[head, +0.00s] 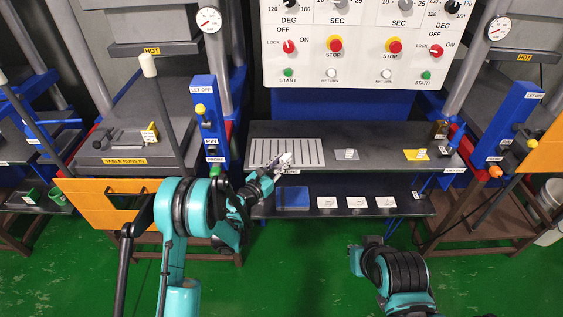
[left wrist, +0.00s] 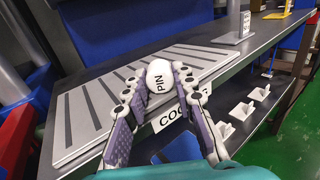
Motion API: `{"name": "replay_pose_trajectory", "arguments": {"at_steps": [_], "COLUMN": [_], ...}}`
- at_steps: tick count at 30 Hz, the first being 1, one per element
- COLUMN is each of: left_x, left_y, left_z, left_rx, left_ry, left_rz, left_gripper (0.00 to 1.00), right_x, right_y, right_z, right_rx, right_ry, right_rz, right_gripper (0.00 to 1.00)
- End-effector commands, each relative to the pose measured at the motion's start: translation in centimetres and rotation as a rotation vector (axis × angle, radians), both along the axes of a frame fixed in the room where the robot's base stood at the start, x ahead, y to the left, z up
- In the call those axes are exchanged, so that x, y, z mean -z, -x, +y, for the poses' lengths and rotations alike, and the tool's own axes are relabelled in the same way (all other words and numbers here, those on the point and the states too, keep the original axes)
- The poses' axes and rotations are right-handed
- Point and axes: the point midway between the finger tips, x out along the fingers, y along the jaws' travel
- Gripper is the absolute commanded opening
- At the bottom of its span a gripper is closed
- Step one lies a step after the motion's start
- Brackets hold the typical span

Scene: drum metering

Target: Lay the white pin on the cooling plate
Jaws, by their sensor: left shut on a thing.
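The white pin (left wrist: 160,76) shows as a round white end marked "PIN" between the fingertips in the left wrist view. My left gripper (left wrist: 153,88) is shut on it; the gripper also shows in the head view (head: 283,161). The cooling plate (left wrist: 83,120) is a pale grey plate with dark slots, lying on the dark shelf top; it also shows in the head view (head: 318,152). The pin and fingertips are over or at the plate's front edge; I cannot tell whether the pin touches it.
A grey block (head: 346,154) and a yellow plate (head: 416,155) sit right of the cooling plate. The lower shelf holds a blue tray (head: 292,198) and several white cards. A blue post (head: 208,122) stands left; a white control panel (head: 360,70) hangs above.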

Motion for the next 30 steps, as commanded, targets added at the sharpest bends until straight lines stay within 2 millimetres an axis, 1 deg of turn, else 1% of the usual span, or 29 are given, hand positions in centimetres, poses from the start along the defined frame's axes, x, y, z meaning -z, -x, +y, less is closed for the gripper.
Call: {"name": "replay_pose_trajectory", "arguments": {"at_steps": [2, 3, 5, 14, 17, 20, 27, 30], "left_x": [0.2, 0.2, 0.1, 0.1, -0.5, -2.0, -6.7, -8.3], "left_y": [0.0, 0.0, 0.0, 0.0, 0.0, 0.0, 0.0, 0.0], "left_z": [0.0, 0.0, 0.0, 0.0, 0.0, 0.0, 0.0, 0.0], "left_rx": [0.000, 0.000, 0.000, 0.000, 0.000, 0.000, 0.000, 0.000], "left_ry": [0.000, 0.000, 0.000, 0.000, 0.000, 0.000, 0.000, 0.000], "left_rz": [0.000, 0.000, 0.000, 0.000, 0.000, 0.000, 0.000, 0.000], "left_gripper": [0.00, 0.33, 0.49, 0.50, 0.50, 0.50, 0.50, 0.50], "right_x": [0.0, 0.0, 0.0, 0.0, 0.0, 0.0, 0.0, 0.0], "right_y": [0.0, 0.0, 0.0, 0.0, 0.0, 0.0, 0.0, 0.0], "right_z": [0.0, 0.0, 0.0, 0.0, 0.0, 0.0, 0.0, 0.0], "right_rx": [0.000, 0.000, 0.000, 0.000, 0.000, 0.000, 0.000, 0.000], "right_ry": [0.000, 0.000, 0.000, 0.000, 0.000, 0.000, 0.000, 0.000], "right_rz": [0.000, 0.000, 0.000, 0.000, 0.000, 0.000, 0.000, 0.000], "right_gripper": [0.00, 0.00, 0.00, 0.00, 0.00, 0.00, 0.00, 0.00]}}
